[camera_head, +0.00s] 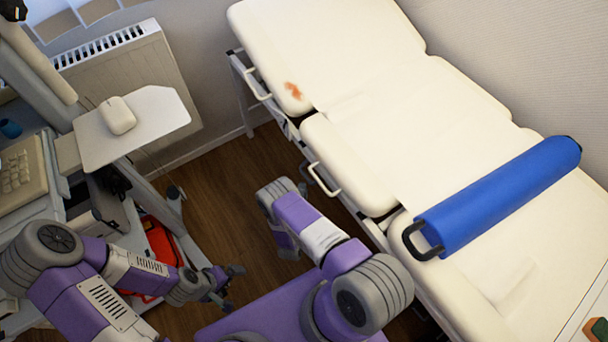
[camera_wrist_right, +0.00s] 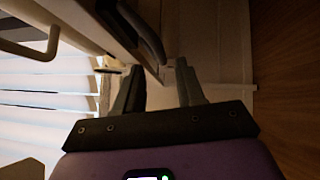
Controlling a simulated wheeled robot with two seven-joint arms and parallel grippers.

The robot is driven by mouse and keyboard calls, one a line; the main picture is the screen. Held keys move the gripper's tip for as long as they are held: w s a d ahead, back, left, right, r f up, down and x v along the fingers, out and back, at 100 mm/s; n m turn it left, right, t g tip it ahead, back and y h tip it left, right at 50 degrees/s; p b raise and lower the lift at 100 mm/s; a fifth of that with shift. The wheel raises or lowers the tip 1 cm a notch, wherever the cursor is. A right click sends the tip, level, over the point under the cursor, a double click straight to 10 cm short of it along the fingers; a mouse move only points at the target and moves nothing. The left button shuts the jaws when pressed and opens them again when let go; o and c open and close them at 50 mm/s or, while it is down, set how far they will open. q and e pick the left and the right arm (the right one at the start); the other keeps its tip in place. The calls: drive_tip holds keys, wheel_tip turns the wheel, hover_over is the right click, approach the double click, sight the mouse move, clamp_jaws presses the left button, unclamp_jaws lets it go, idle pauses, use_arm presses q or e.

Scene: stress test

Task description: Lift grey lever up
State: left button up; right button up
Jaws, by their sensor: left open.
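In the right wrist view, a dark grey curved lever (camera_wrist_right: 145,32) hangs from the underside of the couch, just beyond my right gripper (camera_wrist_right: 160,88). Its fingers are apart with nothing between them; the lever's lower end is close to the gap, but I cannot tell whether they touch. In the head view, my right arm reaches to the near side of the treatment couch (camera_head: 375,105), and its fingers are hidden below the wrist. My left gripper (camera_head: 231,286) is open and empty over the floor at lower left, away from the couch.
Pale looped handles (camera_head: 325,181) stick out from the couch side; one also shows in the wrist view (camera_wrist_right: 35,47). A blue bolster (camera_head: 505,195) lies on the couch. A trolley with a mouse tray (camera_head: 150,125) stands left. Wooden floor (camera_head: 225,185) is clear between them.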

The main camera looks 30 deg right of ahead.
sight(306, 176)
drive_tip(key=b+x, duration=0.1)
drive_tip(key=x, duration=0.5)
drive_tip(key=shift+w+d, duration=0.1)
drive_tip(key=shift+d, duration=0.1)
clamp_jaws()
